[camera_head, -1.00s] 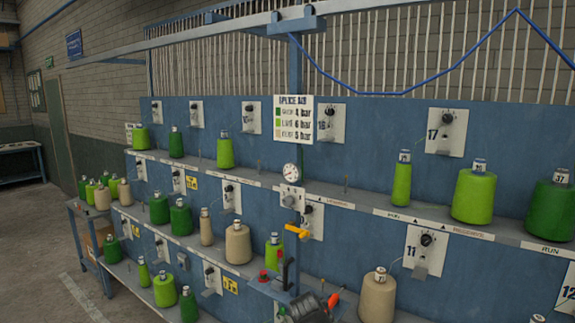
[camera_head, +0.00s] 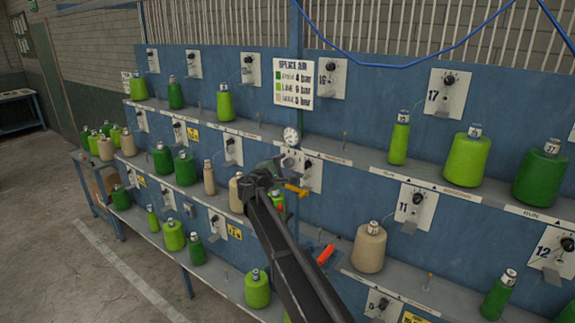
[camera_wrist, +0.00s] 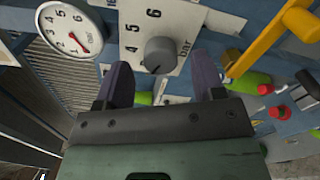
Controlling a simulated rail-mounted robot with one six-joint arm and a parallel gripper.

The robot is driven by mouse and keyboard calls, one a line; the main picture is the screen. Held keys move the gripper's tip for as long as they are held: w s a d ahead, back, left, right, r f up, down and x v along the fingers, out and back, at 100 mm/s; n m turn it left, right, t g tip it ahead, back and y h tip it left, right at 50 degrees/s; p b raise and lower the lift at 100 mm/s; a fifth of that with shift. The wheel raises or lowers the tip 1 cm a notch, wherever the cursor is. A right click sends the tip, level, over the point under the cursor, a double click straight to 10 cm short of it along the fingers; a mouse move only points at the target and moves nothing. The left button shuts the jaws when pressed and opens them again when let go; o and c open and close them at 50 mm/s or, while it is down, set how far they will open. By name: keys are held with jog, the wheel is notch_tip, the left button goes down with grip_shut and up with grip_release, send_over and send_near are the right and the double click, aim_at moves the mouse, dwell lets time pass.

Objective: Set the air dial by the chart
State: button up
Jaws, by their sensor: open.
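The chart (camera_head: 293,82) is a white sign headed "SPLICE AIR"; its coloured rows seem to read 4, 6 and 5 bar. Below it, the round gauge (camera_head: 291,135) is also in the wrist view (camera_wrist: 70,30), with a red needle. The air dial (camera_wrist: 160,54) is a grey knob on a white plate marked 4, 5, 6 and "bar"; its pointer is unclear. My gripper (camera_wrist: 162,80) is open, its fingertips on either side of the knob's line and apparently short of it. In the head view my gripper (camera_head: 272,168) partly covers the dial's area.
A yellow lever (camera_wrist: 270,40) and a red button (camera_wrist: 278,111) are close to the right of the gripper in the wrist view. Green and beige yarn cones, such as the lime cone (camera_head: 467,160), line the shelves. A beige cone (camera_head: 369,248) stands right of my arm.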

jog(key=x, duration=0.2)
jog(key=shift+w+d, duration=0.2)
jog(key=shift+w, duration=0.15)
jog(key=c, duration=0.9)
jog(key=shift+c, duration=0.2)
jog(key=shift+m, duration=0.4)
jog(key=m, duration=0.3)
jog(key=shift+m, duration=0.3)
jog(key=m, duration=0.4)
jog(key=shift+f, duration=0.1)
jog(key=shift+m, duration=0.3)
jog(key=o, duration=0.9)
